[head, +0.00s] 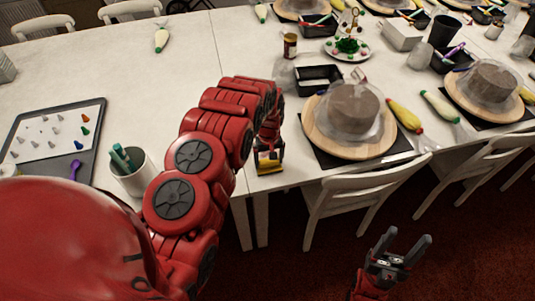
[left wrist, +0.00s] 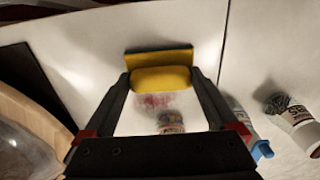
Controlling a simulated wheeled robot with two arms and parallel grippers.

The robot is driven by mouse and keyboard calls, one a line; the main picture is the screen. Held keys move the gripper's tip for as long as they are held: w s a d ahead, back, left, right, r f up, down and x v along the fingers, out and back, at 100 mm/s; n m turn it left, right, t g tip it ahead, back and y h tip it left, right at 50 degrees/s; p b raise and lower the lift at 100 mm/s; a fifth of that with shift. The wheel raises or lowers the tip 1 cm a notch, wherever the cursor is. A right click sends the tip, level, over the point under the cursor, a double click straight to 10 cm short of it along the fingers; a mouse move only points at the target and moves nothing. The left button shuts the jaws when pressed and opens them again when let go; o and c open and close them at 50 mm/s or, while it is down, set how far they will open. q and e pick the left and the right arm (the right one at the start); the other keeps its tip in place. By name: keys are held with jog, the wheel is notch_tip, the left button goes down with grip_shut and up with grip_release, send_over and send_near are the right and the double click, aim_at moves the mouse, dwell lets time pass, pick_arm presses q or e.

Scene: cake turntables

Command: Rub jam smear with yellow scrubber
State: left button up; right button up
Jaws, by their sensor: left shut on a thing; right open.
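My left gripper (head: 268,156) is shut on the yellow scrubber (head: 269,168) near the front edge of the white table. In the left wrist view, the yellow scrubber (left wrist: 160,78) is between the fingertips of the left gripper (left wrist: 160,82). A reddish jam smear (left wrist: 153,101) shows on the white tabletop just below the scrubber in that picture, and part of it may be hidden. I cannot tell whether the scrubber touches the smear or the table. The smear is not visible in the head view. My right gripper (head: 398,250) is open and empty, in front of the table, over the red floor.
A round wooden turntable (head: 320,143) with a wrapped brown cake stands right of the left gripper. A jar (head: 290,45) and a black tray (head: 318,78) are behind it. A cup (head: 133,175) and a grey tray (head: 88,145) are left. A white chair (head: 365,185) stands in front.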

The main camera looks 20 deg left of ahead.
aim_at(270, 171)
pick_arm(q)
jog(key=shift+s+d+p, duration=0.2)
jog(key=shift+s+d, duration=0.1)
jog(key=shift+s, duration=0.2)
jog(key=shift+s+d+p, duration=0.15)
jog(key=shift+s+d, duration=0.1)
jog(key=shift+s, duration=0.2)
jog(key=shift+s+d+f, duration=0.1)
jog(key=shift+s+f, duration=0.1)
jog(key=shift+s, duration=0.05)
jog(key=shift+r, duration=0.1)
jog(key=shift+r, duration=0.25)
notch_tip(270, 171, up, 5)
jog(key=p, duration=0.3)
jog(key=shift+w+p, duration=0.15)
jog(key=shift+p, duration=0.25)
jog(key=shift+r, duration=0.25)
